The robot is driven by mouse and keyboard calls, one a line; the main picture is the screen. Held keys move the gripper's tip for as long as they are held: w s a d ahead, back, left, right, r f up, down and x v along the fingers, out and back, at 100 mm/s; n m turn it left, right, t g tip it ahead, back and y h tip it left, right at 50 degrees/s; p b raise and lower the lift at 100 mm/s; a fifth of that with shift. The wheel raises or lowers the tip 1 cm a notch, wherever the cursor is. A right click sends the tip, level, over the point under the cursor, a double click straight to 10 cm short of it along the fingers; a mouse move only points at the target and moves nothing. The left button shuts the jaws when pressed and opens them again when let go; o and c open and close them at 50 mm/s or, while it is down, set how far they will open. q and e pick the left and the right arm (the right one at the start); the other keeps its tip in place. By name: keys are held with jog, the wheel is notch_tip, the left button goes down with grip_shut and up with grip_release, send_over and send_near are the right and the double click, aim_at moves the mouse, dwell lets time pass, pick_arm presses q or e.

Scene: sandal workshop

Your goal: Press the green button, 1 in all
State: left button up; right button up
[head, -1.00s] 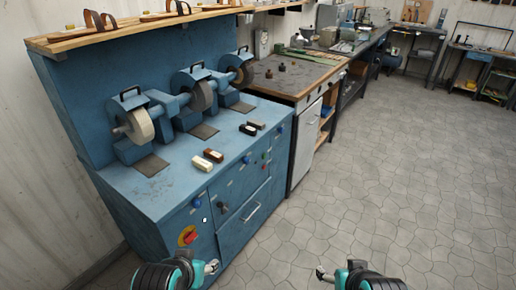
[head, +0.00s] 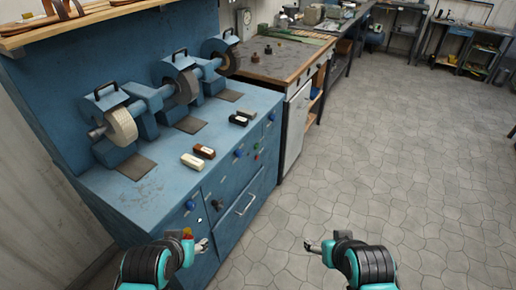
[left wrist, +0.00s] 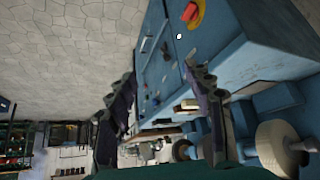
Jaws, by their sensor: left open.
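The small green button (head: 257,156) is on the front panel of the blue grinding cabinet (head: 215,185), just below a small red button (head: 256,145). My left gripper (head: 203,246) is open and empty, low in front of the cabinet's near end, apart from the green button and left of it in the head view. In the left wrist view its two fingers (left wrist: 160,95) are spread, with the cabinet front seen between and beyond them. I cannot pick out the green button there. My right gripper (head: 313,246) is over the floor; its jaw opening is too small to tell.
A red switch on a yellow plate (left wrist: 197,18) sits on the cabinet front near my left gripper. Blue knobs (head: 239,153) and a drawer handle (head: 246,205) jut from the front. Grinding wheels (head: 122,125) stand on top. The floor (head: 400,170) to the right is clear.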

pick_arm(q)
grip_shut()
dwell(1.1)
